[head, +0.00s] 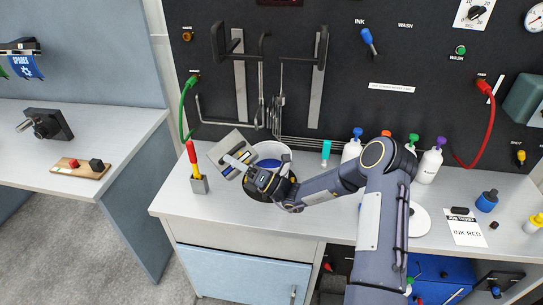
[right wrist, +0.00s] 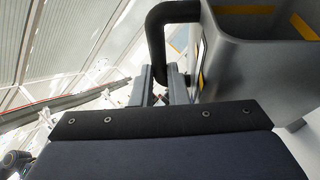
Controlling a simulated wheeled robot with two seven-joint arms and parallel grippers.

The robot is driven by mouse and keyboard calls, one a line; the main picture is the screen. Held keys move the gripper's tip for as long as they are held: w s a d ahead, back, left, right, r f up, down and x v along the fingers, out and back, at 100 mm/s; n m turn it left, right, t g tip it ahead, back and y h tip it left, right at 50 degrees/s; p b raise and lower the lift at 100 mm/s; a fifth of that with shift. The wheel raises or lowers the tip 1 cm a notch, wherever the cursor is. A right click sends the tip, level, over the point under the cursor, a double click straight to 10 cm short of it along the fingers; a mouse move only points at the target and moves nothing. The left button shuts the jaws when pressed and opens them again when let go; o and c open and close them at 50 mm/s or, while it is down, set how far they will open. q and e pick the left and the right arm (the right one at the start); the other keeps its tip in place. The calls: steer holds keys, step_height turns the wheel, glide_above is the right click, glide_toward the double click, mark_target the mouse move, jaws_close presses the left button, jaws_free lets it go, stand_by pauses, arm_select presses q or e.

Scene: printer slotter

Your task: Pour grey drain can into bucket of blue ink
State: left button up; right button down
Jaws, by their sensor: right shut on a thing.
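The grey drain can (head: 234,145) is held tilted above the worktop, just left of the bucket. In the right wrist view the can's boxy grey body (right wrist: 248,70) shows yellow strips and a black handle (right wrist: 157,40). My right gripper (head: 263,182) is shut on the handle, its fingers (right wrist: 163,88) low on it. The round bucket (head: 272,150) stands behind the gripper, with a pale inside and some blue showing. My gripper and arm hide part of the bucket. I cannot see any liquid leaving the can. My left gripper is not in view.
Several white bottles with coloured caps, including a purple-capped one (head: 429,165), stand to the right. A job ticket (head: 465,228) lies at the right. The worktop's front left is clear.

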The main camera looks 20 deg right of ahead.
steer(key=shift+s+d+r, duration=0.1)
steer(key=shift+d+r, duration=0.1)
steer(key=shift+r, duration=0.15)
steer(key=shift+s+d+r+p, duration=0.1)
steer(key=shift+s+r+p, duration=0.2)
steer(key=shift+p, duration=0.2)
stand_by(0.5)
steer(key=shift+s+d, duration=0.1)
steer(key=shift+d, duration=0.05)
